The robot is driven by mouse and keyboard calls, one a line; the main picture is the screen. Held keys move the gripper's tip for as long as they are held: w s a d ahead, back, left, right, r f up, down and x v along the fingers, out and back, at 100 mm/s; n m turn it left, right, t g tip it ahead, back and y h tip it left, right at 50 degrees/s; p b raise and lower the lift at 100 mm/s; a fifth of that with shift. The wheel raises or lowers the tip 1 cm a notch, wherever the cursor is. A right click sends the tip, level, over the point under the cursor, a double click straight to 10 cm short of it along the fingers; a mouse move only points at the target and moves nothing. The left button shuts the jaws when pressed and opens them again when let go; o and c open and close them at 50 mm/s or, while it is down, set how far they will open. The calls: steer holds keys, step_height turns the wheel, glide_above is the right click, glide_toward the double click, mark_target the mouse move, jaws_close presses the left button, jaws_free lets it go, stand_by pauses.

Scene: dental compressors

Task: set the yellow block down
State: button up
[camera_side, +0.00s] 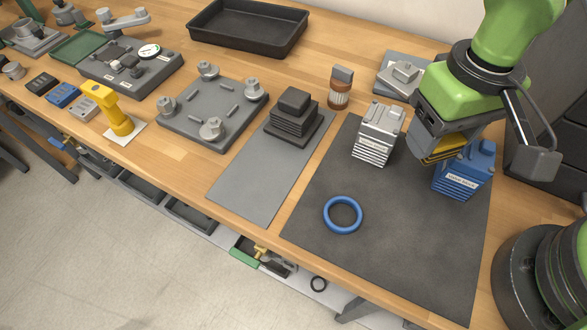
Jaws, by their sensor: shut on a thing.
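My gripper (447,138) is at the right, over the dark mat (390,235), between the white block and the blue block. It is shut on the yellow block (443,152). Only a small yellow, ribbed part of it shows below the gripper body; the rest is hidden. I cannot tell whether the yellow block touches the mat. The blue block (465,170) stands just right of it, partly behind the gripper. The white block (378,134) stands upright on the mat to the left, apart from the gripper.
A blue ring (342,215) lies on the mat's left part. A dark stepped block (294,117) stands on a grey mat (245,180). A brown-and-grey cylinder part (340,88) and a grey plate (392,80) are behind. The mat's front is clear.

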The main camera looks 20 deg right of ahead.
steer(key=w+d+r, duration=0.5)
steer(key=w+d, duration=0.2)
steer(key=d, duration=0.2)
steer(key=n, duration=0.4)
glide_above(258, 183)
step_height(258, 183, down, 11)
steer(key=shift+s+r, duration=0.1)
steer(key=shift+r, duration=0.05)
steer(key=shift+f, duration=2.45)
steer(key=o, duration=1.1)
steer(key=shift+c, duration=0.2)
steer(key=shift+r, duration=0.1)
step_height(258, 183, up, 12)
steer(key=shift+n, duration=0.3)
